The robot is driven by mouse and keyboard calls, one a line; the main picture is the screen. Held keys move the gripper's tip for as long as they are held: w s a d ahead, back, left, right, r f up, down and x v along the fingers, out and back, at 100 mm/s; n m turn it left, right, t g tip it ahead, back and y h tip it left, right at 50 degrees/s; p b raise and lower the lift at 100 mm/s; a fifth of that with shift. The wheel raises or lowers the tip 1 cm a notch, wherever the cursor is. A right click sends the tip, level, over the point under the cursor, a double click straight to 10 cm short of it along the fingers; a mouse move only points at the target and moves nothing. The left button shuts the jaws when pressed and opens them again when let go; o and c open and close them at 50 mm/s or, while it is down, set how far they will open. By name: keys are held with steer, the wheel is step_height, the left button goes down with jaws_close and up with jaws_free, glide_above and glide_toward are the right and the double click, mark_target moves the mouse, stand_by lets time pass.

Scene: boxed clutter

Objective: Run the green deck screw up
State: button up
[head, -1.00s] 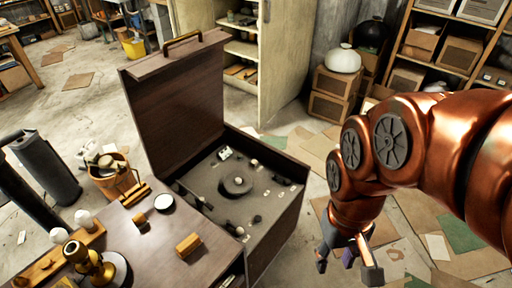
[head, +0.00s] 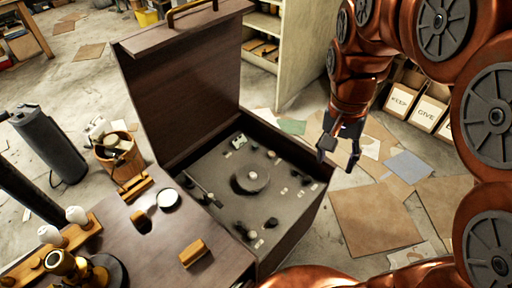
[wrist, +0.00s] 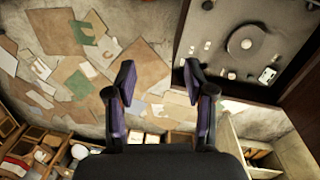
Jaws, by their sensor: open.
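An open dark wooden chest (head: 185,92) has its lid raised and a grey deck (head: 222,172) inside. The deck carries a round dark disc (head: 250,179) and several small knobs and light pieces. A small pale greenish piece (head: 239,142) lies near the deck's back edge; I cannot tell whether it is the green deck screw. The deck also shows at upper right in the wrist view (wrist: 218,22). My gripper (head: 338,160) is open and empty, pointing down just right of the chest. In the wrist view, its fingers (wrist: 159,80) are apart with floor behind them.
A wooden table (head: 140,255) with a brass instrument (head: 62,265) and a wooden block (head: 194,253) stands at front left. A bucket (head: 120,158) and dark cylinders (head: 48,145) stand beyond it. Labelled boxes (head: 428,112) stand at back right. Papers cover the floor.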

steer(key=w+a+f+m+b, duration=0.1)
steer(key=w+f+m+b, duration=0.3)
steer(key=w, duration=0.8)
steer(key=m+t+b, duration=0.1)
steer(key=m+b, duration=1.2)
glide_above(256, 144)
steer(key=f, duration=2.6)
steer(key=shift+s+d+f, duration=0.1)
steer(key=shift+s+d, duration=0.2)
steer(key=shift+w+a+f+m, duration=0.2)
steer(key=shift+a+f+m, duration=0.1)
steer(key=shift+f, duration=0.25)
step_height(256, 144, down, 8)
steer(key=shift+r+b, duration=0.25)
steer(key=shift+b, duration=0.1)
jaws_close()
